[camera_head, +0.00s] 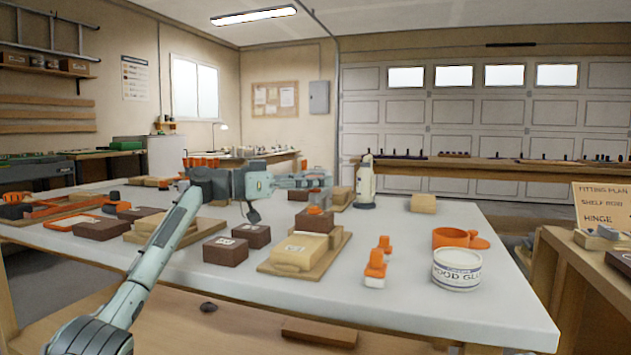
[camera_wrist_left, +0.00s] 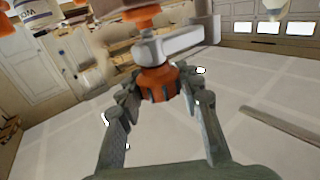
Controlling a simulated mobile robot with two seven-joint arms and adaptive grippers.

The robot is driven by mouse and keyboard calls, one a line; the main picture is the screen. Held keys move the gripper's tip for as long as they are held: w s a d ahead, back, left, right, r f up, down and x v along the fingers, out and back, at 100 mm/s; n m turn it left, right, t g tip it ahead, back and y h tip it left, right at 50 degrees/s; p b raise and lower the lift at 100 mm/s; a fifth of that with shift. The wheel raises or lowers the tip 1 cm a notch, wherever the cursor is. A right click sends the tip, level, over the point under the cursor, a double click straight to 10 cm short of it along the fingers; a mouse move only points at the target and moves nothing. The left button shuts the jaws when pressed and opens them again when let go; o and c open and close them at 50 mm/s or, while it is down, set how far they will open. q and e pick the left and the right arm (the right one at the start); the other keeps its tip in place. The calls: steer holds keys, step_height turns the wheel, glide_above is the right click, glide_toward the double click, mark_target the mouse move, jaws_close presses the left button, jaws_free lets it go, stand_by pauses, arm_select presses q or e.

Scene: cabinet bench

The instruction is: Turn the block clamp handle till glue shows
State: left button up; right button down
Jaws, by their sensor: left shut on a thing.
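The block clamp shows in the wrist view as an orange ribbed handle (camera_wrist_left: 158,82) under a grey metal bar (camera_wrist_left: 182,42). My left gripper (camera_head: 322,180) is shut on the orange handle; in the wrist view its two fingers (camera_wrist_left: 160,88) stand on either side of it. In the head view, a reddish-brown block (camera_head: 314,221) stands just under the gripper, with pale wood blocks (camera_head: 299,251) on a wooden board (camera_head: 342,240). The gripper covers much of the clamp there. The glue joint is too small to read. My right gripper is not in view.
A white glue tub (camera_head: 457,270), an orange holder (camera_head: 455,238) and small orange clamps (camera_head: 375,270) stand to the right on the bench. Dark brown blocks (camera_head: 225,251) lie to the left, a pale bottle (camera_head: 365,184) behind.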

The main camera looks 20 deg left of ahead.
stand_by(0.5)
arm_select(q)
steer(key=o, duration=1.2)
steer(key=v, duration=1.2)
steer(key=shift+w, duration=0.15)
